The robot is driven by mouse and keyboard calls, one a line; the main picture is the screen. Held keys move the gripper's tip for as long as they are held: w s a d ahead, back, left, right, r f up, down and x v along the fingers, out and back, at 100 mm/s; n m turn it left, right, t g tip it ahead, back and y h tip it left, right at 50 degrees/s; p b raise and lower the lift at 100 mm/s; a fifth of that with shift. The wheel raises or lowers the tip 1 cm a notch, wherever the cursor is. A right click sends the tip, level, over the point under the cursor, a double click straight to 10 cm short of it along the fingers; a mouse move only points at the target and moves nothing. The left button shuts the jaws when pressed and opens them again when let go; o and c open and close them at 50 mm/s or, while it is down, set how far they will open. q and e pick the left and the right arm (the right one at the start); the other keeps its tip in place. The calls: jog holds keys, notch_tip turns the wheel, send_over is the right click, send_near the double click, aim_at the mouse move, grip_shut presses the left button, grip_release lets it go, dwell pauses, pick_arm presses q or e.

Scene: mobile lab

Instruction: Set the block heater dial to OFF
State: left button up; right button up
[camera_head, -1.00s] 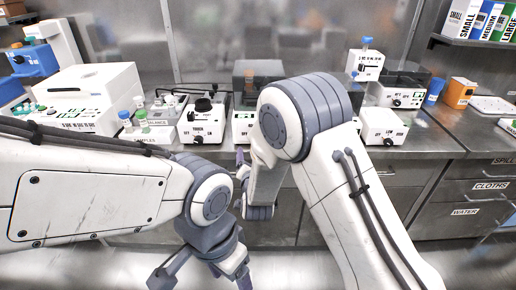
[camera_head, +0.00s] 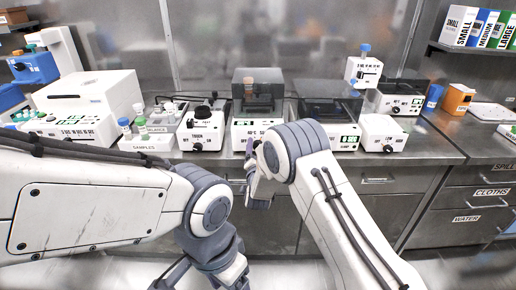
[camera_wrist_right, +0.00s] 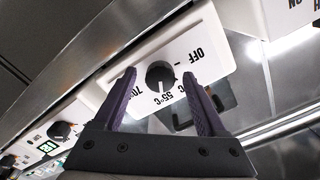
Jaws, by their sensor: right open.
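The block heater (camera_head: 241,128) is a white box with a dark upper part, at the middle of the bench in the head view. My right arm hides its dial there. In the right wrist view its black dial (camera_wrist_right: 159,75) sits on the white front panel, with OFF, 55°C and 70 printed around it. The dial's white mark appears to point toward 55°C. My right gripper (camera_wrist_right: 160,78) is open, its purple fingers on either side of the dial in the picture; contact cannot be told. It is partly seen in the head view (camera_head: 250,160). My left gripper (camera_head: 207,281) hangs low, fingers spread, tips cut off.
A white device with a black dial (camera_head: 197,145), marked TOUCH, stands left of the heater. A samples rack (camera_head: 146,145) is further left. Another dark-topped device (camera_head: 328,112) and a LOW-marked box (camera_head: 383,132) stand to the right. The floor before the bench is clear.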

jog(key=shift+w, duration=0.2)
jog(key=shift+c, duration=0.3)
grip_shut()
jog(key=shift+n, duration=0.4)
jog(key=n+b, duration=0.1)
jog(key=n, duration=2)
jog(key=shift+a, duration=0.1)
